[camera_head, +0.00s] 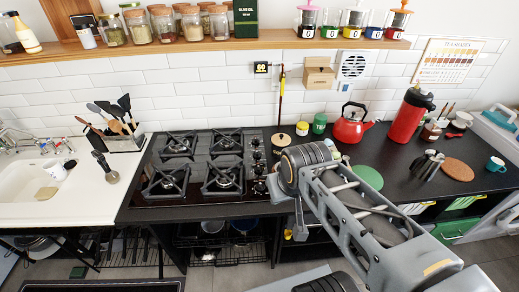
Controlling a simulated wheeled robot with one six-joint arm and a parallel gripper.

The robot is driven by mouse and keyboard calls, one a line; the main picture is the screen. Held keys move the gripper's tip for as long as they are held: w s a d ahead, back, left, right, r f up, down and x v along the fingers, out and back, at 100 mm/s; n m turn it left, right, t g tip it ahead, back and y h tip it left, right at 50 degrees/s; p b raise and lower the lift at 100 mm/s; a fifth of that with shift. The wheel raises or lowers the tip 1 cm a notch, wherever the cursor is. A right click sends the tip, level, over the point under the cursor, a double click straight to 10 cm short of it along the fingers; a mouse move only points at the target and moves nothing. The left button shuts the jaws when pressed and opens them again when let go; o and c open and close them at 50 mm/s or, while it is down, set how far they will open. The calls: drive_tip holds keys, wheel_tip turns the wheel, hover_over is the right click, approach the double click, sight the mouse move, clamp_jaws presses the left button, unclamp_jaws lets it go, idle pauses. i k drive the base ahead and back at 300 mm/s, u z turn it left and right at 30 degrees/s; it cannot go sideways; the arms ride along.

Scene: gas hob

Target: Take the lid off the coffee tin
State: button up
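I cannot tell for certain which container is the coffee tin. A small green tin (319,124) with a light top stands upright on the dark counter, left of the red kettle. A smaller pale container with a yellowish top (302,128) stands just left of it. Any label is too small to read. My arm reaches in from the lower right, and its elbow is in front of the counter beside the hob. My gripper cannot be made out.
The gas hob (205,165) lies left of my arm. The red kettle (351,124) and a red flask (408,115) stand to the right. A green round mat (367,177) lies close to my arm. A shelf of jars (190,45) runs above.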

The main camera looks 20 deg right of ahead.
sight(281, 139)
drive_tip(key=z, duration=0.5)
drive_tip(key=k, duration=0.15)
drive_tip(key=u, duration=0.95)
drive_tip(key=i, duration=0.75)
drive_tip(key=z, duration=0.8)
